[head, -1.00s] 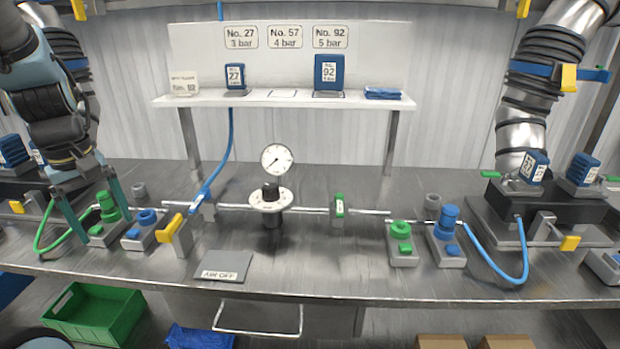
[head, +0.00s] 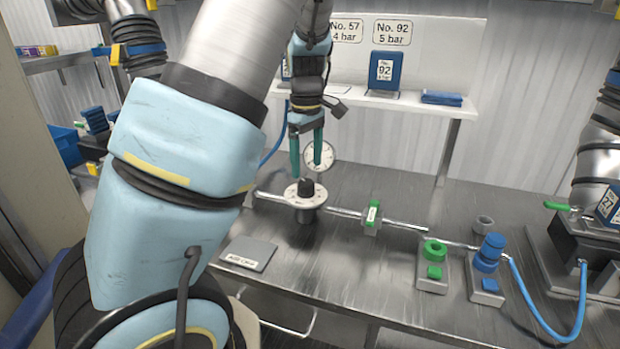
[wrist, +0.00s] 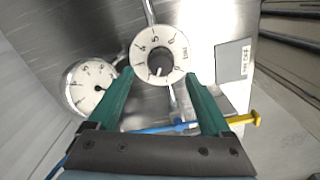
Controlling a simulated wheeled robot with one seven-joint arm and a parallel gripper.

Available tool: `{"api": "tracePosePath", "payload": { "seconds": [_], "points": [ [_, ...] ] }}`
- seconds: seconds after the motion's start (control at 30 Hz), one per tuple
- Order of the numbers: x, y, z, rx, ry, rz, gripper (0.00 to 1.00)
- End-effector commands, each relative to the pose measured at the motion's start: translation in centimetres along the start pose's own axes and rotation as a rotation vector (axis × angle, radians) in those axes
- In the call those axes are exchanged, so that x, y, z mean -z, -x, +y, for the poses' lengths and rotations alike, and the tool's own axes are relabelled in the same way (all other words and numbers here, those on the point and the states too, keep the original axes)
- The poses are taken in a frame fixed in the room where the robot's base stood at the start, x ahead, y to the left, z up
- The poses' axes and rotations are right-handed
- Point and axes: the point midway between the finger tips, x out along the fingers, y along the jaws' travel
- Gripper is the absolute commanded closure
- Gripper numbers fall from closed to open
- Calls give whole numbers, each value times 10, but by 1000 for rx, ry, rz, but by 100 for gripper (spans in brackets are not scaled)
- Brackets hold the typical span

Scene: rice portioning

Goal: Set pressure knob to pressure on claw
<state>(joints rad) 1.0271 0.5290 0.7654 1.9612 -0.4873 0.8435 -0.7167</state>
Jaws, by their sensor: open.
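The black pressure knob (head: 306,187) stands upright on the pipe, ringed by a white numbered dial (head: 293,196). The dial (wrist: 143,45) also shows in the wrist view, with a pale mark on the knob (wrist: 158,65). The round gauge (head: 325,158) is behind the knob, partly hidden by a finger; its face (wrist: 88,96) shows in the wrist view. My gripper (head: 307,168) points down just above the knob, green fingers apart and empty. A blue claw tag (head: 608,203) on the right station appears to read 27, but is small and tilted.
The back board lists No. 57 as 4 bar and No. 92 as 5 bar. A blue No. 92 block (head: 385,70) stands on the shelf (head: 440,106). A green-handled valve (head: 372,215) sits right of the knob. A grey plate (head: 248,253) lies at the front edge.

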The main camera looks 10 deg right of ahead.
Motion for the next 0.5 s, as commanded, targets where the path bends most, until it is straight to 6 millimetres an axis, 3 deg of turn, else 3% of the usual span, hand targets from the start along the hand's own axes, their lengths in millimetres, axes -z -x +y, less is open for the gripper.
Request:
{"api": "tracePosePath", "payload": {
  "seconds": [0.2,0.5],
  "points": [
    [0,-36,-1,3,1,-1,17],
    [0,-55,-1,0,0,-1,17]
  ]
}}
